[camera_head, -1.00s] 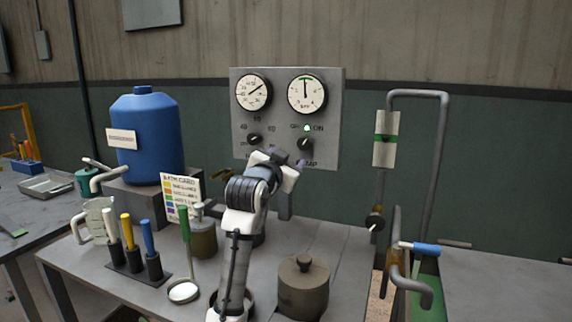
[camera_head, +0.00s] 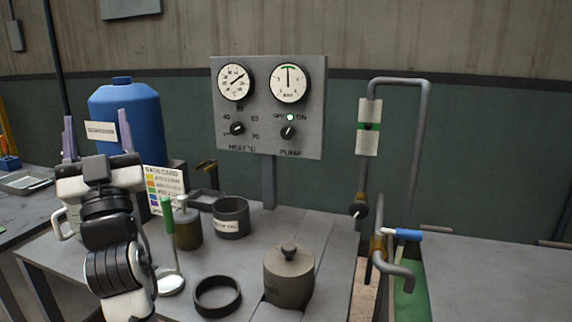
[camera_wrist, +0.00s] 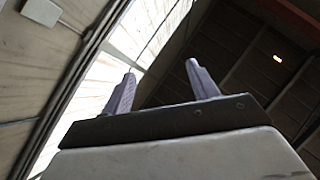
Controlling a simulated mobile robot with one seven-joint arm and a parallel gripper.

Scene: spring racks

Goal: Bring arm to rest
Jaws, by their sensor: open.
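My arm stands upright at the left of the head view. My gripper (camera_head: 96,134) points up in front of the blue tank (camera_head: 140,100), with its two fingers wide apart and nothing between them. In the wrist view my gripper (camera_wrist: 160,92) is also open and empty, with only the ceiling and upper wall behind it. The arm hides part of the bench's left side and the lower tank.
The bench (camera_head: 225,262) holds a lidded grey pot (camera_head: 289,275), a dark ring (camera_head: 217,297), a labelled pot (camera_head: 231,218) and a green-handled ladle (camera_head: 168,225). A gauge panel (camera_head: 268,110) stands behind. Pipes with a blue-handled valve (camera_head: 404,235) rise at right.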

